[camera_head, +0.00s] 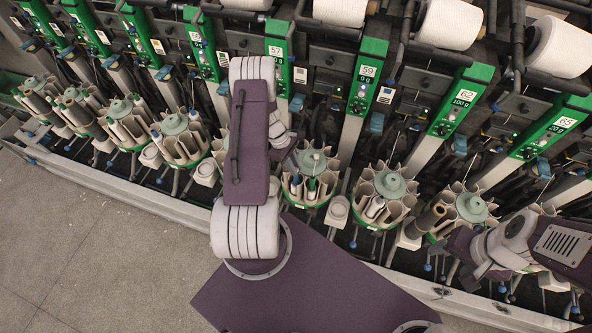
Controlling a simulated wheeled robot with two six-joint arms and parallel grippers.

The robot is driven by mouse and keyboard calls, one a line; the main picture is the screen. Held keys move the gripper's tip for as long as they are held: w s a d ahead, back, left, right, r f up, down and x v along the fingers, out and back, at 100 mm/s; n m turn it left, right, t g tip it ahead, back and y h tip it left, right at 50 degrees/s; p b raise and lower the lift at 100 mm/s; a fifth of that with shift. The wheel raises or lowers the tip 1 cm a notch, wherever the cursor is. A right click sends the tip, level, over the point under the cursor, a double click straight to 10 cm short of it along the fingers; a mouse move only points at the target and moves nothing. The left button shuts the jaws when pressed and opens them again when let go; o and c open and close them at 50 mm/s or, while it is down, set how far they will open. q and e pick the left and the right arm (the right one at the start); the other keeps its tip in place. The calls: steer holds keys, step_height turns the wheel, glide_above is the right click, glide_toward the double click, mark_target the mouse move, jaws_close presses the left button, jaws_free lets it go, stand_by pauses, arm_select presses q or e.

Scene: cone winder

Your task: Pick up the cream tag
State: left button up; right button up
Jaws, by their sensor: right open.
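I cannot make out a cream tag for certain. Small pale barcode labels show on the machine front, one (300,75) by number 57 and another (385,95) by number 59. My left arm rises through the middle of the view and folds over; my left gripper (291,163) is mostly hidden by its own arm, near the pot-like holder below number 57, and its jaws cannot be read. My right arm comes in at the lower right; my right gripper (482,268) is open, small and partly hidden by its wrist, low in front of the machine.
A row of green-fronted winding units (459,101) runs across the view, with white yarn cones (450,24) along the top. Round bobbin magazines (384,196) stand in front of them. A pale rail (130,190) edges the machine. The grey floor (90,260) at lower left is clear.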

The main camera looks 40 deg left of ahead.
stand_by(0.3)
arm_select(q)
steer(key=shift+w+r, duration=0.1)
steer(key=shift+r, duration=0.05)
steer(key=shift+r+b, duration=0.3)
steer(key=shift+r, duration=0.05)
step_height(320, 180, up, 3)
steer(key=shift+f+b, duration=0.2)
steer(key=shift+b, duration=0.4)
steer(key=s+d+r, duration=0.2)
steer(key=d+r, duration=0.8)
steer(key=d, duration=0.1)
steer(key=shift+s+d+r, duration=0.2)
steer(key=shift+s, duration=0.2)
